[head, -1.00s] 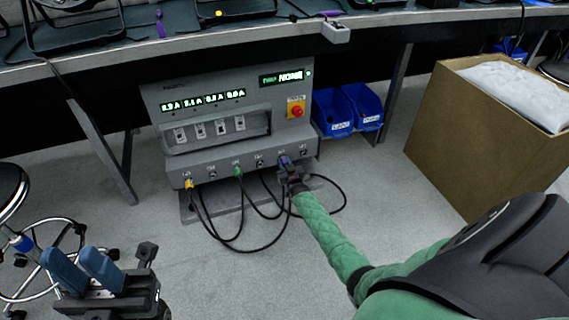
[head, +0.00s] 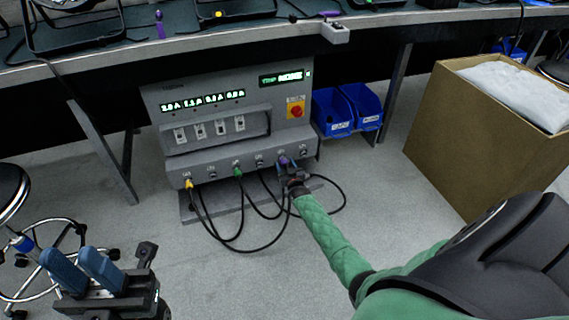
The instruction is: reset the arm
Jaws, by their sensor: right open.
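My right arm (head: 322,228) in its green sleeve reaches from the lower right to the front of the grey test panel (head: 175,133). My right gripper (head: 291,174) is open at the purple plug (head: 283,161) in the panel's socket row; I cannot tell if it touches the plug. A yellow plug (head: 189,184) and a green plug (head: 237,172) sit in sockets further left, with black cables looping below. My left gripper (head: 85,268), with two blue fingers set apart, is open and empty at the lower left.
A red stop button (head: 296,111) sits on the panel's right side. Blue bins (head: 332,113) stand right of the panel. A large cardboard box (head: 440,130) with white filling stands at the right. A bench (head: 180,48) runs above, and a stool (head: 12,190) stands at the left.

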